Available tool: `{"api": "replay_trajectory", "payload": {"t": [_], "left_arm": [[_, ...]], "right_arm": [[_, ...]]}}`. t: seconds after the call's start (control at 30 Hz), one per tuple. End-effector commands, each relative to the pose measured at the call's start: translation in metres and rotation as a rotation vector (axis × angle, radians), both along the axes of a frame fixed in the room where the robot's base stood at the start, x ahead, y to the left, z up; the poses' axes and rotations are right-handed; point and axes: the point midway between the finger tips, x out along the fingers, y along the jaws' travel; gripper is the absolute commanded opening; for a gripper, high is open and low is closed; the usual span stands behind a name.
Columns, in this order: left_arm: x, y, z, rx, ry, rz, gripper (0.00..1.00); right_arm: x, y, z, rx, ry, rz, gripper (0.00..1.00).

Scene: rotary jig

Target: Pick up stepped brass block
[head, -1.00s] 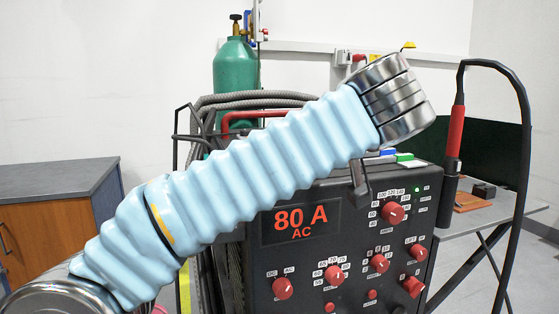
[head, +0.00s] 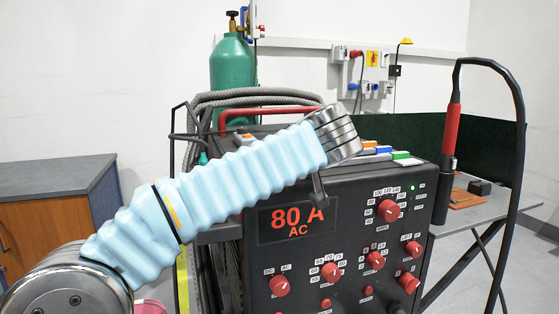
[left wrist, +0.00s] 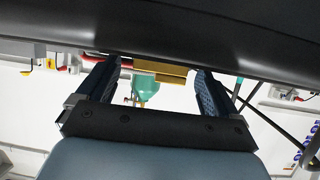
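A brass-coloured block with a step in its outline (left wrist: 172,77) shows in the left wrist view, between and beyond the fingertips of my left gripper (left wrist: 158,80). Its upper part lies against the edge of a large dark body. The fingers stand wide apart with a gap between them; I see no clear contact with the block. I cannot make out the brass block in the head view. My right gripper is not visible.
The black welding machine (head: 345,250) with red knobs stands under my left arm. Coloured pieces (head: 401,156) lie on its top. A torch with a red handle (head: 453,130) and a black cable stands at right. A green gas cylinder (head: 233,77) stands behind.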

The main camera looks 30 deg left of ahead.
Motion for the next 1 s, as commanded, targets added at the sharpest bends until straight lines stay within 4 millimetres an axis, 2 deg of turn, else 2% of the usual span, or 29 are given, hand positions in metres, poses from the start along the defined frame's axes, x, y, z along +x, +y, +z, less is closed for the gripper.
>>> {"api": "replay_trajectory", "payload": {"t": [0.03, 0.07, 0.43, 0.77, 0.87, 1.0], "left_arm": [[0.0, 0.0, 0.0, 0.0, 0.0, 0.0, 0.88], [0.0, 0.0, 0.0, 0.0, 0.0, 0.0, 0.83], [0.0, 0.0, 0.0, 0.0, 0.0, 0.0, 0.26], [0.0, 0.0, 0.005, 0.0, -0.003, 0.0, 0.26], [0.0, 0.0, 0.014, 0.0, -0.003, 0.001, 0.26], [0.0, -0.001, 0.04, -0.002, -0.007, 0.0, 0.26]], "right_arm": [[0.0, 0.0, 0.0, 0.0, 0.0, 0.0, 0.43], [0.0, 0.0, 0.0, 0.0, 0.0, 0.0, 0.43], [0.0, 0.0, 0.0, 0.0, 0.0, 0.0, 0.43], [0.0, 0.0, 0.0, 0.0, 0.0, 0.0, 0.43], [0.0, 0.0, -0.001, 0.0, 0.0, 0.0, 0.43], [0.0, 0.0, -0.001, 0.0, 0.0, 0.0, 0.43]]}}
